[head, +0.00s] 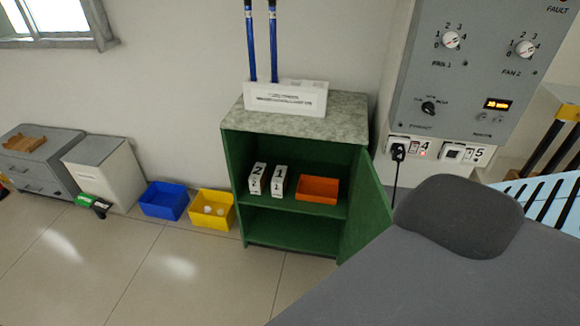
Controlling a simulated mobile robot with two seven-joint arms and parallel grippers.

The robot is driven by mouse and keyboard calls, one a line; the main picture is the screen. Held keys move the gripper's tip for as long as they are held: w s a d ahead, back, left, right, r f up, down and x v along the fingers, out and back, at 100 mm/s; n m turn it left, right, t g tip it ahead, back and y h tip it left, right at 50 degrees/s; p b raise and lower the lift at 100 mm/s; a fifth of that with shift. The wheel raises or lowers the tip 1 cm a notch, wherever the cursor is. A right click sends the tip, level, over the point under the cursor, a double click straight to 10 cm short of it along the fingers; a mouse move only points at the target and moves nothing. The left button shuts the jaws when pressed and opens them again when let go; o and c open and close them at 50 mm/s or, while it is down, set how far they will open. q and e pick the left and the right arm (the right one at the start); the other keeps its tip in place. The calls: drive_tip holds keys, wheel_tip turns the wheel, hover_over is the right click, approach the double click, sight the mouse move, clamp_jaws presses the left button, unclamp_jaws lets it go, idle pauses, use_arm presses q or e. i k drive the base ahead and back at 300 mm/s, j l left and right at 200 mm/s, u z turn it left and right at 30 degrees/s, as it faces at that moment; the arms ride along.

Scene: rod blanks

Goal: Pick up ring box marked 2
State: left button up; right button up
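The ring box marked 2 (257,179) is a small white upright box with a black 2 on its top face. It stands on the middle shelf of the open green cabinet (240,190), at the left side. A similar white box marked 1 (279,181) stands just to its right, with a narrow gap between them. No gripper is in view, so I cannot tell the state of either one.
An orange tray (318,188) is on the same shelf, right of the boxes. The cabinet door (366,208) stands open on the right. Blue (164,201) and yellow (213,210) bins sit on the floor left of the cabinet. The front floor is clear.

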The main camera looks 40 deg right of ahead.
sight(259, 176)
drive_tip(key=i+z, duration=0.25)
drive_tip(key=z, duration=0.2)
drive_tip(key=i+z, duration=0.25)
drive_tip(key=z, duration=0.15)
drive_tip(key=i+z, duration=0.2)
drive_tip(key=z, duration=0.25)
drive_tip(key=i+j+z, duration=0.1)
drive_tip(key=i+z, duration=0.3)
drive_tip(key=i+j+z, duration=0.2)
drive_tip(key=z, duration=0.2)
drive_tip(key=i, duration=0.05)
